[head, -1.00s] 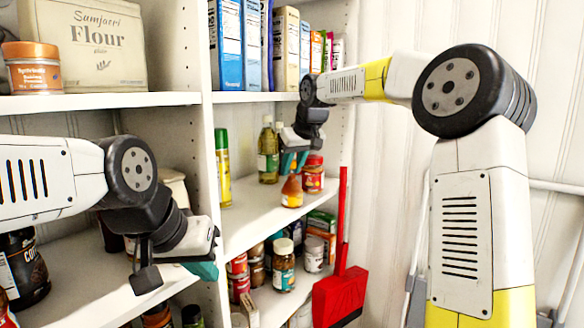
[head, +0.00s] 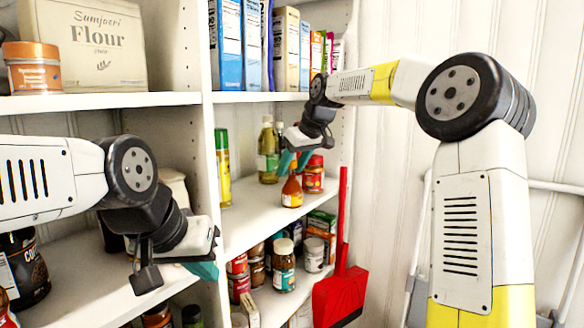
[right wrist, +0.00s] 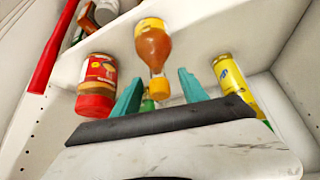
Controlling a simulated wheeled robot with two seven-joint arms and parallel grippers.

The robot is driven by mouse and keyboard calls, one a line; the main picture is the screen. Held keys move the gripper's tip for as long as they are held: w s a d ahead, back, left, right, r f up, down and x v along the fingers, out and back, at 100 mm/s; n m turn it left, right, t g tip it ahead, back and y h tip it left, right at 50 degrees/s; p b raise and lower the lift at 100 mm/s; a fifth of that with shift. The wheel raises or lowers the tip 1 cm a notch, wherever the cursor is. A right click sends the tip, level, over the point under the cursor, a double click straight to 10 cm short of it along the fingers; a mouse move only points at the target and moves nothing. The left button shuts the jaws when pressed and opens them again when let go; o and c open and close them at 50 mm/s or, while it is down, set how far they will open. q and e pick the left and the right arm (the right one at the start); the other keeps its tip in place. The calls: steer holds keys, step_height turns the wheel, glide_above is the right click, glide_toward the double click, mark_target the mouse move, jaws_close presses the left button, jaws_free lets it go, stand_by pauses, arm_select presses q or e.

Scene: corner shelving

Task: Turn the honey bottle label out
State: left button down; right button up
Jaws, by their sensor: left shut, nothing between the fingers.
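The honey bottle (head: 291,192), amber with an orange-yellow cap, stands near the front edge of the middle shelf. Part of a pale label shows low on it in the head view. It also shows upside down in the right wrist view (right wrist: 153,47), with a pale label edge near its base. My right gripper (head: 293,165) is open at the bottle's cap end, its teal fingers apart and pointing down. In the right wrist view the cap lies between the fingers' directions; I cannot tell whether they touch it. My left gripper (head: 205,270) is shut and empty, by the left shelving.
A red-lidded jar (head: 313,175) stands close right of the honey bottle. An oil bottle (head: 267,152) and a tall yellow bottle with a green cap (head: 222,168) stand behind and left. A red dustpan (head: 340,297) hangs at the right. The shelf front left of the honey is clear.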

steer(key=v, duration=0.7)
steer(key=shift+s+d+r, duration=0.1)
steer(key=shift+s+r, duration=0.05)
steer(key=shift+r, duration=0.05)
steer(key=s+d+f+m, duration=0.2)
steer(key=s+f, duration=0.3)
steer(key=s, duration=0.5)
steer(key=s+d+f+m+h, duration=0.1)
steer(key=s+d+f+m, duration=0.2)
steer(key=s, duration=0.8)
steer(key=s+d+f+m+t+h, duration=0.1)
steer(key=s+d+f+m, duration=0.1)
steer(key=s+d+f, duration=0.4)
steer(key=s+f, duration=0.1)
steer(key=s, duration=0.4)
steer(key=shift+s+d+m, duration=0.2)
steer(key=shift+m, duration=0.1)
